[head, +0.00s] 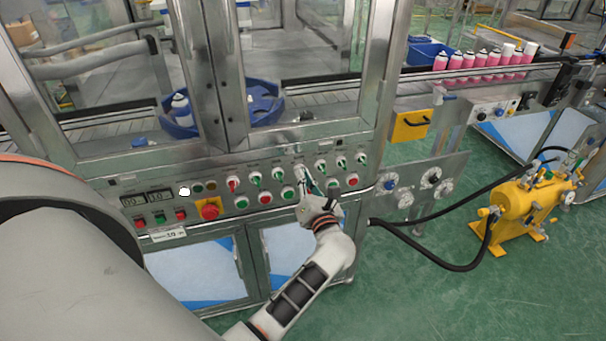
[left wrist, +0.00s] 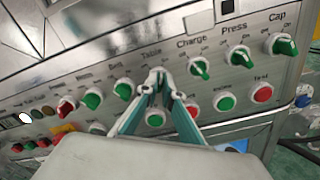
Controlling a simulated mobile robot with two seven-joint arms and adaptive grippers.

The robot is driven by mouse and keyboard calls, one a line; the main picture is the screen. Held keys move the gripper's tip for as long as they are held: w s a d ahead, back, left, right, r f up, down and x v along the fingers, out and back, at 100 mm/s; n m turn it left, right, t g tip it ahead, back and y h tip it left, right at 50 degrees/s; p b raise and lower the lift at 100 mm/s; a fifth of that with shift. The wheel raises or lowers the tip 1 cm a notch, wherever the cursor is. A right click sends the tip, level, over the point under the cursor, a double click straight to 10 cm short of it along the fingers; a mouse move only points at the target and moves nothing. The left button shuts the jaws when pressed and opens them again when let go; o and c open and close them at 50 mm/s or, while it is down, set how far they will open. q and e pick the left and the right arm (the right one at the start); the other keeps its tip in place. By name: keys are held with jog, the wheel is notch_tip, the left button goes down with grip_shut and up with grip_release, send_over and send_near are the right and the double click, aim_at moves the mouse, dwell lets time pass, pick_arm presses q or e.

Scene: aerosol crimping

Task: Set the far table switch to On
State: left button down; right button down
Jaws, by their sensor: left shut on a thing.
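The Table switch is a knob under the "Table" label on the machine's sloping control panel (left wrist: 215,105). My left gripper (left wrist: 158,76) is closed around it in the left wrist view, and its fingers hide nearly all of the knob, so I cannot tell which way it points. In the head view my left gripper (head: 303,173) reaches the panel from below, at the same place in the knob row. The Charge knob (left wrist: 199,68), Press knob (left wrist: 240,56) and Cap knob (left wrist: 285,44) are green and sit to the right. My right gripper is not in view.
Green and red push buttons (head: 242,202) run below the knobs. A red emergency stop (head: 209,209) sits at the left, near digital displays (head: 147,199). A yellow pump unit (head: 530,205) with black hoses stands at the right. Pink cans (head: 468,61) line the conveyor.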

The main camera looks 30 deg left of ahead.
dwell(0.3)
pick_arm(q)
jog(key=c, duration=2.2)
grip_release()
jog(key=shift+v, duration=3.8)
jog(key=shift+m, duration=0.3)
